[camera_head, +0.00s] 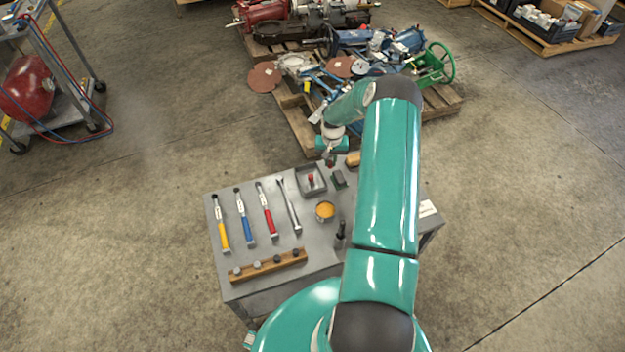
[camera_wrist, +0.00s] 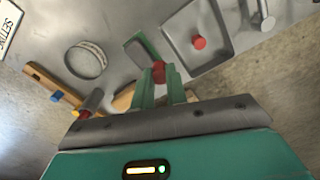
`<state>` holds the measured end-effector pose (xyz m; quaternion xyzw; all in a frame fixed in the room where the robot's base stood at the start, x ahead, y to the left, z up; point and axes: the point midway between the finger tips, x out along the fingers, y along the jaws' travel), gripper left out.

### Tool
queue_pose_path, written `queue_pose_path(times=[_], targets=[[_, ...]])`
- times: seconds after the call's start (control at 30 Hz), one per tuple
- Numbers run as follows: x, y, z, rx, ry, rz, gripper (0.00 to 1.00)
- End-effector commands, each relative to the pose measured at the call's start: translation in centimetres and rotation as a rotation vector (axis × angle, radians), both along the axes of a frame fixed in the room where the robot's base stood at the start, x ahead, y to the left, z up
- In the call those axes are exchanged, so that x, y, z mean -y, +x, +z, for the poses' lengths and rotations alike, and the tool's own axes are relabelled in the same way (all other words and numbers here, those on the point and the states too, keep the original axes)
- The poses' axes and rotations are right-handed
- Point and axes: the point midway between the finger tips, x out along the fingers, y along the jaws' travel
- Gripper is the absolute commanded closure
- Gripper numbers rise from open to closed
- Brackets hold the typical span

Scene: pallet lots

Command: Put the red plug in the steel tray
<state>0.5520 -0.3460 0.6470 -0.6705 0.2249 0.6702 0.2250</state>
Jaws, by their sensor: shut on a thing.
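My gripper (camera_head: 330,157) hangs at the far edge of the grey table. In the wrist view my gripper (camera_wrist: 160,78) has its green fingers shut on a red plug (camera_wrist: 158,72), which shows between the fingertips. The steel tray (camera_wrist: 217,22) lies just beyond and to the right in the wrist view. In the head view the steel tray (camera_head: 321,188) is left of and nearer than the gripper. Another red-topped piece (camera_wrist: 199,42) stands inside the tray. The held plug appears outside the tray. Its lower end is hidden.
A dark green block (camera_head: 338,180) stands beside the tray. A wooden rack (camera_wrist: 40,78) with blue and yellow pieces lies near the gripper. A cup with orange contents (camera_head: 325,211), several tools and a peg bar (camera_head: 268,265) are on the table. A loaded pallet stands behind.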

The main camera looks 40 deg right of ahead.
Motion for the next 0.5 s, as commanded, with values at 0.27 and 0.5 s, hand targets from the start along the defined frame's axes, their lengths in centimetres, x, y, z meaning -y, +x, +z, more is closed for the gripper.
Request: queue_pose_path(times=[0.27,0.5], targets=[[-4.6,1.6,-4.5,-0.002,0.003,0.004,1.00],[-5.8,2.2,-6.2,0.000,0.001,0.002,1.00]])
